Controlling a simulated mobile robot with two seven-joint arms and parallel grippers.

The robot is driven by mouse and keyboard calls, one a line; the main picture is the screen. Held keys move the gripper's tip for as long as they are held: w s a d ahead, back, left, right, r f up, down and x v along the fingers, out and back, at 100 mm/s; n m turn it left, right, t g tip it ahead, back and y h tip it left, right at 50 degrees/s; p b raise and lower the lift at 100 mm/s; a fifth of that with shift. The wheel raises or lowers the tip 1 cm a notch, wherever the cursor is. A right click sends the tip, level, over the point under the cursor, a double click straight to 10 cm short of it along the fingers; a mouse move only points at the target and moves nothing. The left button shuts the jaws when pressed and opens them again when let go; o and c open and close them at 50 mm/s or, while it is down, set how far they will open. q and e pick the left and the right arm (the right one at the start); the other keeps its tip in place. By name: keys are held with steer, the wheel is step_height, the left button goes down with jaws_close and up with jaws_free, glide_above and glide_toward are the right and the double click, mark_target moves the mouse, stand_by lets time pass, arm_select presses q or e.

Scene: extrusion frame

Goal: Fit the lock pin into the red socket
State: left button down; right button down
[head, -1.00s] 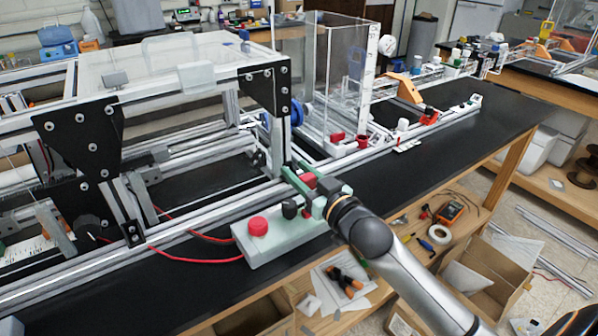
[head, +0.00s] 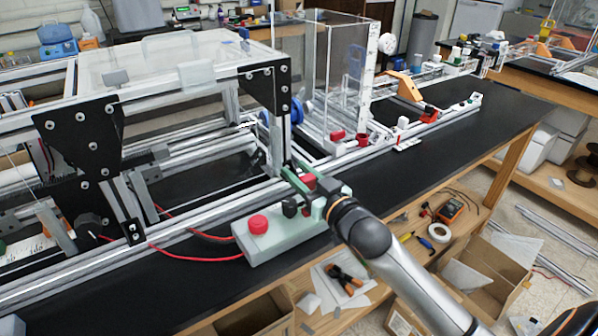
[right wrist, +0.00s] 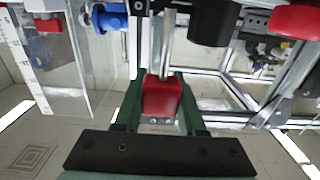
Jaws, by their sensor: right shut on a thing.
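My right gripper (head: 300,177) has green fingers and is shut on a red block (head: 309,181), at the foot of the frame's near upright. In the right wrist view, the red block (right wrist: 161,97) sits between the green fingers. A bright metal rod (right wrist: 167,45) runs on beyond it; I take the red block and rod as the lock pin, but cannot tell whether they are one piece. Small red parts (head: 363,140) stand by the clear box. I cannot tell which red part is the socket, or whether the pin touches one. My left gripper is not in view.
A pale control box (head: 285,238) with a red button (head: 258,224) and black knob (head: 289,209) stands just left of my right gripper. The aluminium upright (head: 283,140) is close beyond it. The black bench top (head: 430,150) is clear to the right.

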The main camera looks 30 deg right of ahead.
steer(key=shift+f+b, duration=0.6)
steer(key=shift+f, duration=0.4)
steer(key=shift+c, duration=2.1)
jaws_free()
steer(key=shift+s, duration=0.15)
steer(key=s, duration=1.2)
steer(key=shift+d+b, duration=0.45)
steer(key=shift+s, duration=0.1)
